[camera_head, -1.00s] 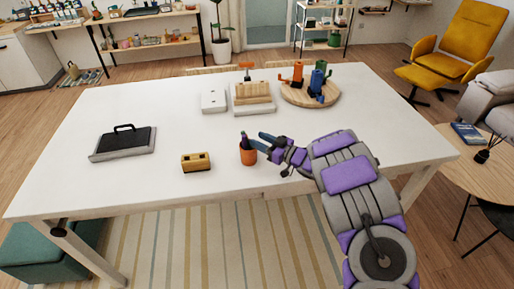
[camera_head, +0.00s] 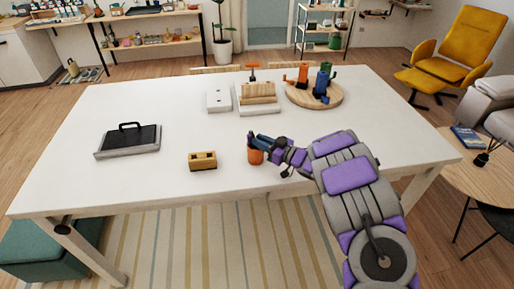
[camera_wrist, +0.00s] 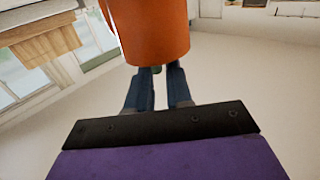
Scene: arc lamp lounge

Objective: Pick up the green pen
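The orange pen cup (camera_head: 255,156) stands near the table's front edge, right of the wooden block. In the wrist view the cup (camera_wrist: 152,30) fills the top middle. My gripper (camera_head: 257,139) is at the cup's mouth and covers most of what stands in it. In the wrist view my gripper's two blue fingers (camera_wrist: 160,78) are apart, with their tips at the cup. A small dark green bit, perhaps the green pen (camera_wrist: 157,69), shows between the fingertips. The rest of it is hidden, and I see no clear grip on it.
A small wooden block (camera_head: 202,161) sits left of the cup, and a black-and-grey tray with a handle (camera_head: 128,142) is farther left. Behind are a white box (camera_head: 218,102), a wooden rack and a round board (camera_head: 303,98) with coloured figures. The white table (camera_head: 330,115) is otherwise clear.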

